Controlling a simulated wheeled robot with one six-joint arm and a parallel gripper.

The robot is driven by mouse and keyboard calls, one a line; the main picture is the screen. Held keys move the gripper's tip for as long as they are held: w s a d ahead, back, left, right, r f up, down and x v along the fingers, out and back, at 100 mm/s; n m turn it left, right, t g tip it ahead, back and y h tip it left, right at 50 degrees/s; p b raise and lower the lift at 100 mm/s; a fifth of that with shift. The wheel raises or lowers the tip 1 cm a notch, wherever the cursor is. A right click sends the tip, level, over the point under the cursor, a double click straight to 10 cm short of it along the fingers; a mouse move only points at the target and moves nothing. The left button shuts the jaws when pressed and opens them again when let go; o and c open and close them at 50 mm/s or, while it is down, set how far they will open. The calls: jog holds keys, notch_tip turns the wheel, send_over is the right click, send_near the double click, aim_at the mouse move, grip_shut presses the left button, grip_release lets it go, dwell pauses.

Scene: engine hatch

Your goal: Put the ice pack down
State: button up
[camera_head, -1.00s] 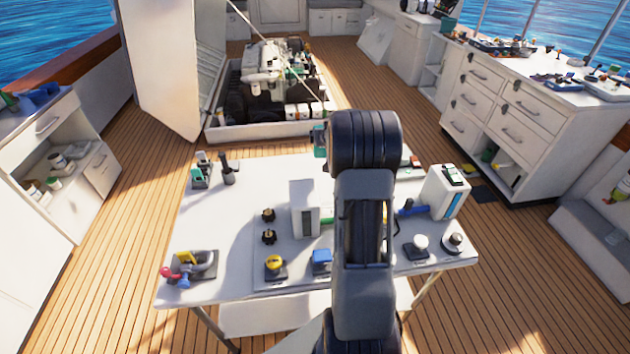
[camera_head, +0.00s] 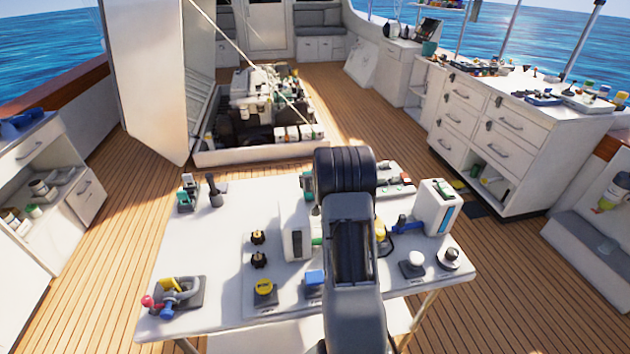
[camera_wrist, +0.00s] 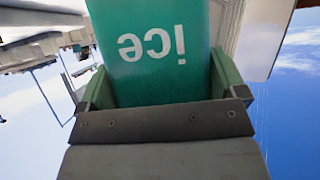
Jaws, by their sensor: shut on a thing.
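The ice pack (camera_wrist: 150,45) is a teal-green block with white "ice" lettering, upside down in the wrist view. My gripper (camera_wrist: 163,88) is shut on it, with one green finger on either side. The far end of the pack runs out of the top of the wrist view. In the head view my arm hides most of the gripper and the pack. Only a small teal piece (camera_head: 307,182) shows left of the arm, and I cannot tell whether it is pack or finger. No surface touching the pack is visible.
A white table (camera_head: 200,250) stands in front of me with several tools and fittings. A white and blue box (camera_head: 436,206) is at its right. The open engine hatch (camera_head: 225,156) lies beyond. The table's left middle has bare room. Drawer cabinets (camera_head: 505,130) stand at right.

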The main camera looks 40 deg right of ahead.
jog(key=shift+f, duration=0.1)
jog(key=o, duration=0.7)
jog(key=shift+f, duration=0.15)
jog(key=shift+o, duration=0.9)
